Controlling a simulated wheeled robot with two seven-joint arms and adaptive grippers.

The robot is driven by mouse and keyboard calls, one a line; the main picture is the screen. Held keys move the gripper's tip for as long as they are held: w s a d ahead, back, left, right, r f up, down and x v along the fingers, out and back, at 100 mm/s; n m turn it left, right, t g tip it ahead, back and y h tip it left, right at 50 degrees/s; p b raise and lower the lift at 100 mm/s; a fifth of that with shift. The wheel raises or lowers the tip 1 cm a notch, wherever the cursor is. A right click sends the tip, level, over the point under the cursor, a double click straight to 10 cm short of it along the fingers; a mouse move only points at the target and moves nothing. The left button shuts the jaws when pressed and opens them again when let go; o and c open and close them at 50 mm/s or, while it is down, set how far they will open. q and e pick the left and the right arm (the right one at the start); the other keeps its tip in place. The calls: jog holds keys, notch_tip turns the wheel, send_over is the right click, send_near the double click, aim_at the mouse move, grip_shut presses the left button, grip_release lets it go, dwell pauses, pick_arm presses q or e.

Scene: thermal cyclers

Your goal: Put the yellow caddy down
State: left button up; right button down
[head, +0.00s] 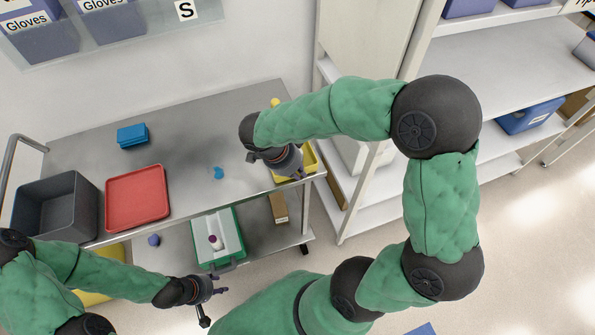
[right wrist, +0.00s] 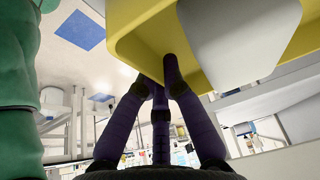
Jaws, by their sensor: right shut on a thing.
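The yellow caddy (head: 309,157) is at the right end of the steel cart's top in the head view, partly hidden by my right arm and gripper. My right gripper (head: 298,174) is shut on the yellow caddy at its near side. In the right wrist view the dark fingers (right wrist: 160,80) meet at the wall of the caddy (right wrist: 138,42), which fills the upper right. I cannot tell whether the caddy's base touches the cart top. My left gripper (head: 218,292) is open and empty, low in front of the cart.
The steel cart top (head: 190,150) carries a red tray (head: 137,198), a grey bin (head: 60,215), blue boxes (head: 132,135) and a small blue item (head: 217,173). A green case (head: 232,238) and a cardboard box (head: 279,208) are on the lower shelf. White shelving (head: 372,190) stands close right.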

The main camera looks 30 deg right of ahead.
jog(key=shift+f, duration=0.15)
jog(key=c, duration=1.4)
grip_release()
jog(key=shift+r, duration=0.2)
jog(key=p+v, duration=0.3)
jog(key=v, duration=0.9)
